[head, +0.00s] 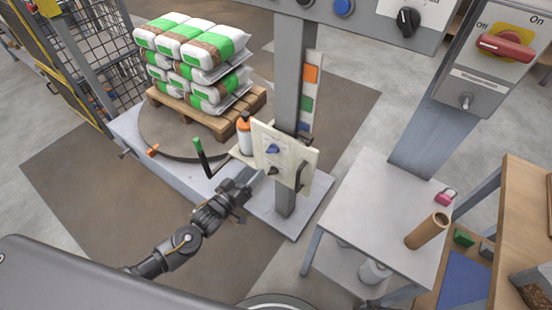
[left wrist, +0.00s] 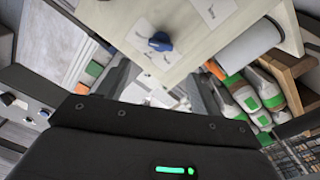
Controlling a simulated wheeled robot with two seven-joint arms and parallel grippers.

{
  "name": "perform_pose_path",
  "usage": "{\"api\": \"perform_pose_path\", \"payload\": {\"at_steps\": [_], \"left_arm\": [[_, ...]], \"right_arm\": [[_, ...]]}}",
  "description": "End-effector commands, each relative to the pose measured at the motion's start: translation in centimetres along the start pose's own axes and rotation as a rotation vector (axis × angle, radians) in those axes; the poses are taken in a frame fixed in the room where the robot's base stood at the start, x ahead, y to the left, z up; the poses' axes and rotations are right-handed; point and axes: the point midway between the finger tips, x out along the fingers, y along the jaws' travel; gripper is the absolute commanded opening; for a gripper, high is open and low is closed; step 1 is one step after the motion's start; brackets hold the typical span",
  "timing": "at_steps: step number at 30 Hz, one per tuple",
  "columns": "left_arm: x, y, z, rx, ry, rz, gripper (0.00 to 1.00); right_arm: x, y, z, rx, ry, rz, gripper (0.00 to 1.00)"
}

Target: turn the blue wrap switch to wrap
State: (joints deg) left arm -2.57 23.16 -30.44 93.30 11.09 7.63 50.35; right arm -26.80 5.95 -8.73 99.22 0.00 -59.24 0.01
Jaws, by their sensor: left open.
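The blue wrap switch (head: 273,149) is a small blue knob on a cream panel (head: 300,160) fixed to the grey post. A dark knob or lever sits just below it on the same panel. In the left wrist view the blue switch (left wrist: 160,41) shows near the top on the panel (left wrist: 120,15). My left gripper (head: 250,180) is open and empty, just in front of the panel, below and left of the blue switch. In the left wrist view its fingers (left wrist: 160,85) point at the panel's lower part, apart from the switch. My right gripper is not in view.
A pallet (head: 215,115) of white and green bags stands on the turntable (head: 160,135) behind. A metal table (head: 385,200) stands at right.

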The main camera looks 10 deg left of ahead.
Motion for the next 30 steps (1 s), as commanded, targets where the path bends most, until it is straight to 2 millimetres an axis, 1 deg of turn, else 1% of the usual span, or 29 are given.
{"api": "perform_pose_path", "payload": {"at_steps": [2, 5, 8, 15, 18, 21, 24, 30], "left_arm": [[0.2, 0.0, -0.1, 0.0, 0.0, -0.001, 0.65], [1.2, 0.0, -0.1, 0.001, 0.001, -0.002, 0.65], [2.8, 0.0, -0.1, 0.002, 0.0, -0.002, 0.65], [7.4, -0.1, 0.0, 0.003, 0.0, -0.002, 0.65], [8.8, -0.1, 0.1, 0.002, -0.001, -0.003, 0.65], [9.9, -0.1, 0.1, 0.002, -0.002, -0.003, 0.65], [10.5, -0.1, 0.1, 0.002, -0.002, -0.003, 0.65], [10.8, -0.1, 0.1, 0.002, -0.003, -0.004, 0.65]], "right_arm": [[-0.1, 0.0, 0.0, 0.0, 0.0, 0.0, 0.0], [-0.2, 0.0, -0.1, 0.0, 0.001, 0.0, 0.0], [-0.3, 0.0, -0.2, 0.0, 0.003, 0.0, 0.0], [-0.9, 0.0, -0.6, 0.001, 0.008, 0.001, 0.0], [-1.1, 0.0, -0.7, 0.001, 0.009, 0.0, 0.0], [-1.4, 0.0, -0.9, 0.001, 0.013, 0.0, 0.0], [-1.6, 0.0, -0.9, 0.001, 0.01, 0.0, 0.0], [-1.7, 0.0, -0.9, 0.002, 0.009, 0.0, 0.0]]}}
